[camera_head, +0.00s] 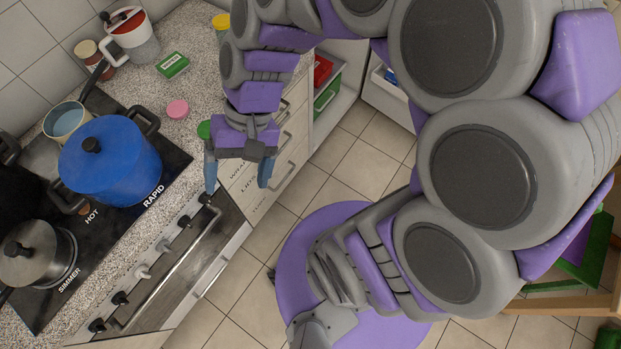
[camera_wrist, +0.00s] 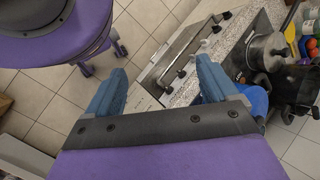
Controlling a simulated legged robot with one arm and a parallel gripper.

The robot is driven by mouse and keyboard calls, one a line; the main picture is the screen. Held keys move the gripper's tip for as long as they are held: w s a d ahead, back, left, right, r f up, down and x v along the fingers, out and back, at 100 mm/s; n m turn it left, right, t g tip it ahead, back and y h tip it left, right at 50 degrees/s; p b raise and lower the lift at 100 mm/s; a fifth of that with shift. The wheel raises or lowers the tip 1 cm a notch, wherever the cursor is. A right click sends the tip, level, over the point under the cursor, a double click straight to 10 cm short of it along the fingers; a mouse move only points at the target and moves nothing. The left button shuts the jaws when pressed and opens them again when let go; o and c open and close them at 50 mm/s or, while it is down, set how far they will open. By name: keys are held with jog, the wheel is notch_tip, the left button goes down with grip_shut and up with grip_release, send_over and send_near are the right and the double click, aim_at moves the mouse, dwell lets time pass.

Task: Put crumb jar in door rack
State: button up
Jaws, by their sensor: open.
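My gripper (camera_head: 238,176) is open and empty, pointing down over the front edge of the counter by the drawers. In the wrist view its two blue fingers (camera_wrist: 160,82) are spread wide with nothing between them. I cannot tell for sure which thing is the crumb jar. An open door with a rack (camera_head: 338,98) holding red and green packets shows beyond the drawers. It may be the door rack; my arm hides part of it.
A green box (camera_head: 172,65) and a pink item (camera_head: 177,109) lie on the counter. The tiled floor (camera_head: 365,150) beside the drawers is clear.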

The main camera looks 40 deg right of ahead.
jog(key=s+d+n+t+h, duration=0.1)
jog(key=s+d+n+h, duration=0.1)
jog(key=s+d+h, duration=0.3)
jog(key=s+d, duration=0.3)
jog(key=d, duration=0.1)
jog(key=shift+s+f+n+h, duration=0.25)
jog(key=shift+n+h, duration=0.05)
jog(key=shift+h, duration=0.1)
dwell(0.5)
